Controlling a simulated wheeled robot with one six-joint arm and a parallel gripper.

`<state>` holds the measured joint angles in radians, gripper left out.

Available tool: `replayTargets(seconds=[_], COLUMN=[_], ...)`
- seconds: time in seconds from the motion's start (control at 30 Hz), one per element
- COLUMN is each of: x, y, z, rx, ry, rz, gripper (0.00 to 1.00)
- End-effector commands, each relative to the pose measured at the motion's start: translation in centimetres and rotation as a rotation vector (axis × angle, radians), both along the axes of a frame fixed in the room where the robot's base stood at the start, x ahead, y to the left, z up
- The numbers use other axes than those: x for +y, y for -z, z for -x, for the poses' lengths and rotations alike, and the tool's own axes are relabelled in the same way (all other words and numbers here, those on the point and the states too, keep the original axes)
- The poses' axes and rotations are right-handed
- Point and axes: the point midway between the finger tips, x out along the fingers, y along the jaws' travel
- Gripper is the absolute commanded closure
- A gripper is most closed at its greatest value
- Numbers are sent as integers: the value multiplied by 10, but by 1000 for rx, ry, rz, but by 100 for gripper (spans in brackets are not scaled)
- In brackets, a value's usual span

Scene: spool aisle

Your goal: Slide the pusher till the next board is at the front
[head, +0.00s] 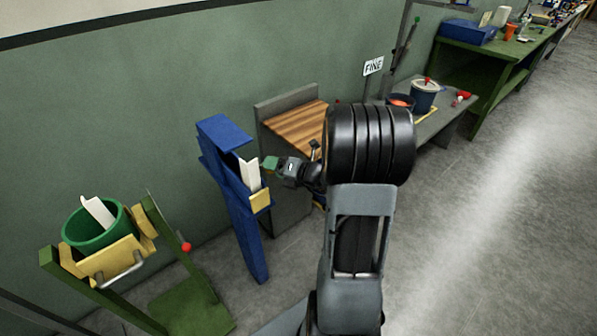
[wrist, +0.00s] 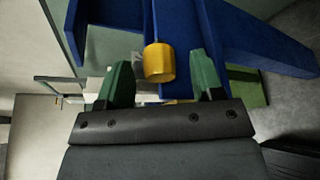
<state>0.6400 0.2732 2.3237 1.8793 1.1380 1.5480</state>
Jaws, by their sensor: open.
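A blue upright holder (head: 240,215) stands by the wall, with a white board (head: 250,172) showing in its open side. A yellow block (head: 260,201) sits at its front, below the board. My gripper (head: 270,163) is beside the holder's upper part, its green fingertips close to the board. In the wrist view my gripper (wrist: 160,56) is open, with one green finger on each side of a yellow knob (wrist: 160,65) on the blue holder (wrist: 190,20). Whether a finger touches the knob I cannot tell. The pusher's inside part is hidden.
A green cart (head: 190,300) with a green bucket (head: 98,228) stands at left. A wood-topped grey cabinet (head: 295,130) is right behind the holder. A low grey bench (head: 455,110) and a green workbench (head: 490,55) are farther right. Floor at right is clear.

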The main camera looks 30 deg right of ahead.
Motion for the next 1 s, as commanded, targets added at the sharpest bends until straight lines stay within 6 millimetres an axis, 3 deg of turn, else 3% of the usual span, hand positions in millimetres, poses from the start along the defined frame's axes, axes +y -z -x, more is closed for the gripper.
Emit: replayTargets(seconds=[0.3, 0.5, 0.7, 1.0], x=[-29, -40, -45, -45], y=[-15, -20, -22, -22], z=[58, 82, 94, 95], rx=[1, 2, 3, 4], ry=[5, 3, 0, -1], rz=[2, 2, 0, 0], gripper=[39, 39, 39, 39])
